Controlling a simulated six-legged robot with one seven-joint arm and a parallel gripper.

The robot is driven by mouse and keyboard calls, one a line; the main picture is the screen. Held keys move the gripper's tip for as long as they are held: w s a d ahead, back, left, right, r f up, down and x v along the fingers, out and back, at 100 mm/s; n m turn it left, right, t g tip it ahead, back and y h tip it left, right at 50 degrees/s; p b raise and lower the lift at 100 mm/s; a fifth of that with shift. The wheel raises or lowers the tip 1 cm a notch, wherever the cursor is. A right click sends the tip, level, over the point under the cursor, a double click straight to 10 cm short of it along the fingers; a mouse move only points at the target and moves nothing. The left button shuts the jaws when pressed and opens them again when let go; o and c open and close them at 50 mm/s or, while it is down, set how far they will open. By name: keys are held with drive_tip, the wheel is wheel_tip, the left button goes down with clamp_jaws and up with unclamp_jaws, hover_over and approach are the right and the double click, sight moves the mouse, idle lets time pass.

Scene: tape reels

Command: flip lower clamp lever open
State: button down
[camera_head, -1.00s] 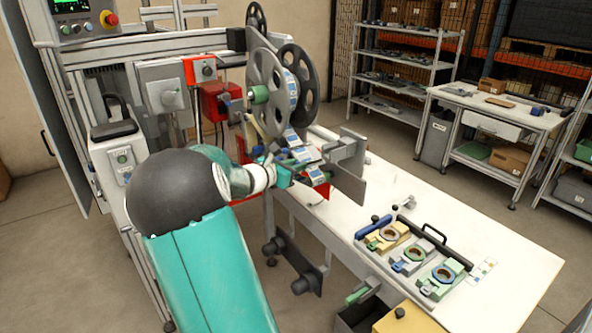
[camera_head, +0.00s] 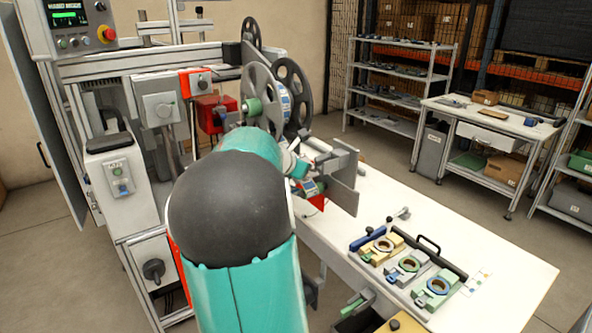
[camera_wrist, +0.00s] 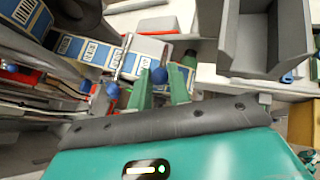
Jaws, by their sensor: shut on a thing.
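In the wrist view, my gripper (camera_wrist: 160,88) has its two green fingers shut on a clamp lever (camera_wrist: 160,73), around its blue knob. A second lever (camera_wrist: 114,85) with a blue knob stands just left of the fingers, apart from them. I cannot tell from this view which one sits lower on the machine. A label tape (camera_wrist: 90,52) with blue-framed labels runs behind the levers. In the head view, my arm covers most of the clamp area and the levers; the fingertips cannot be made out there.
Grey tape reels (camera_head: 291,92) stand just above my wrist. A grey plate (camera_head: 344,180) stands close to its right. The white table (camera_head: 480,245) carries several ring fixtures (camera_head: 382,245). A red box (camera_head: 213,112) is on the machine behind.

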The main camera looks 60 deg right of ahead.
drive_tip(key=shift+s+d+r, duration=0.7)
drive_tip(key=shift+s+r, duration=0.25)
drive_tip(key=shift+s, duration=0.1)
